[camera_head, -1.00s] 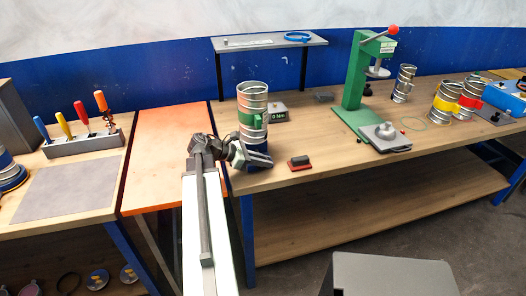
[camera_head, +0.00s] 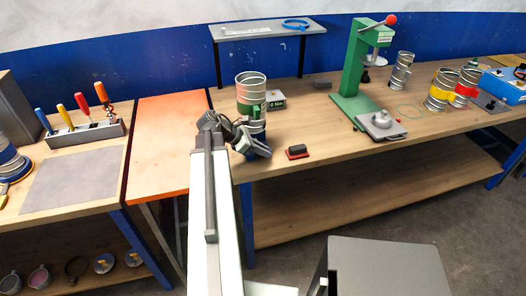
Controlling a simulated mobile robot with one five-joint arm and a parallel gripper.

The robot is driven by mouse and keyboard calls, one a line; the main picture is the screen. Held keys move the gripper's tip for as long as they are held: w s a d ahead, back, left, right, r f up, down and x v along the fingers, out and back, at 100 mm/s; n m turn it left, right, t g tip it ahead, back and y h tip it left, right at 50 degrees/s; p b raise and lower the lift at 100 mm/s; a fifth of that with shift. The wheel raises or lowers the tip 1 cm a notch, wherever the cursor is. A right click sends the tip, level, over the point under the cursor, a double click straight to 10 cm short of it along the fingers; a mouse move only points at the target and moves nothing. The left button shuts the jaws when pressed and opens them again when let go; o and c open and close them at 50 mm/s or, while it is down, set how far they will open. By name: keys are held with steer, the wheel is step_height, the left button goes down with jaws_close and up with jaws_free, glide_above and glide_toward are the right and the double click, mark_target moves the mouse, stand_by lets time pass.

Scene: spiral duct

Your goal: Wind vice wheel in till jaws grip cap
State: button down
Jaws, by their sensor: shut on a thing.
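A steel spiral duct piece (camera_head: 251,80) with a green band (camera_head: 250,106) stands upright near the left front corner of the long bench. Its lower end meets a blue body (camera_head: 258,132), which I take to be the vice. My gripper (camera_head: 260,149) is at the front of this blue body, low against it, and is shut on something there. The wheel cannot be made out; my gripper covers that spot. The jaws and the cap are also not distinguishable in this view.
A grey box reading "0 Nm" (camera_head: 276,101) sits behind the duct. A red and black block (camera_head: 297,152) lies just right of my gripper. A green press (camera_head: 355,70) stands farther right. An orange panel (camera_head: 170,140) is to the left.

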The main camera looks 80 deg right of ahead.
steer(key=c, duration=1.4)
jaws_free()
steer(key=shift+s, duration=0.2)
steer(key=shift+o, duration=0.2)
steer(key=shift+w, duration=0.1)
steer(key=p+v, duration=0.5)
steer(key=v, duration=0.2)
steer(key=shift+w+a+r, duration=0.15)
steer(key=shift+w+r, duration=0.05)
steer(key=shift+r, duration=0.1)
